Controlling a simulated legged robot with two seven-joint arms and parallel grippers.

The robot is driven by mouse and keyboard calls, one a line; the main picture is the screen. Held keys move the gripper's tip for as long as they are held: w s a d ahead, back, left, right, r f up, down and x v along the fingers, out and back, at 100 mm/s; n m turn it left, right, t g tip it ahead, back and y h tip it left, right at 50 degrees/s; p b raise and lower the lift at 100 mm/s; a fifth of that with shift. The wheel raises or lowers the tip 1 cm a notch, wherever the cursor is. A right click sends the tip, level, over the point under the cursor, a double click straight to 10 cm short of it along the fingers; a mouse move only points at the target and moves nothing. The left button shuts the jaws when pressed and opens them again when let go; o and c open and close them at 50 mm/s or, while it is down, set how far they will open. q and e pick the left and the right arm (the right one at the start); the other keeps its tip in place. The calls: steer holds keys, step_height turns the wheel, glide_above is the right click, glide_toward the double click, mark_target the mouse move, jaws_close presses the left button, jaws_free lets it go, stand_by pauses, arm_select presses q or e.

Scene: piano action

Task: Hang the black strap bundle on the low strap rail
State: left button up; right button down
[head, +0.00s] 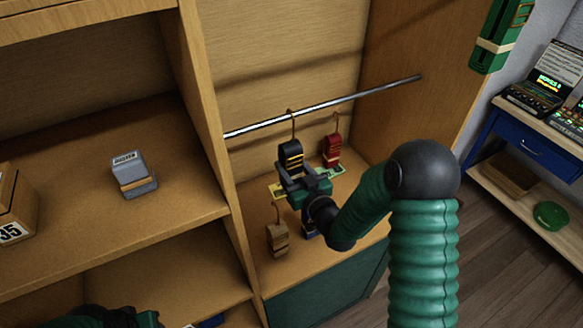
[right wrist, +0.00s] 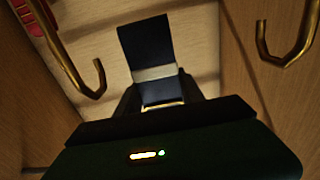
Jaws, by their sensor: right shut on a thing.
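My right gripper (head: 302,176) is shut on the bundle's lower part. In the right wrist view a dark strap (right wrist: 148,45) with a pale band stands between the fingers (right wrist: 160,100). A dark part of my left arm shows at the bottom left; its fingertips are hidden.
A red bundle (head: 332,150) with a hook is just right of the black one. A tan bundle (head: 277,237) stands on the bay floor. Brass hooks (right wrist: 285,50) flank the strap in the wrist view. A wooden divider (head: 210,120) bounds the bay at left.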

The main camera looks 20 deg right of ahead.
steer(key=shift+a, duration=0.1)
steer(key=c, duration=0.9)
jaws_free()
steer(key=shift+a+r, duration=0.1)
steer(key=shift+a, duration=0.05)
steer(key=shift+c, duration=0.2)
arm_select(q)
steer(key=shift+a, duration=0.45)
arm_select(e)
steer(key=o, duration=0.3)
steer(key=shift+s+a, duration=0.1)
steer(key=shift+a, duration=0.1)
arm_select(q)
steer(key=shift+d, duration=0.1)
arm_select(e)
steer(key=shift+d, duration=0.15)
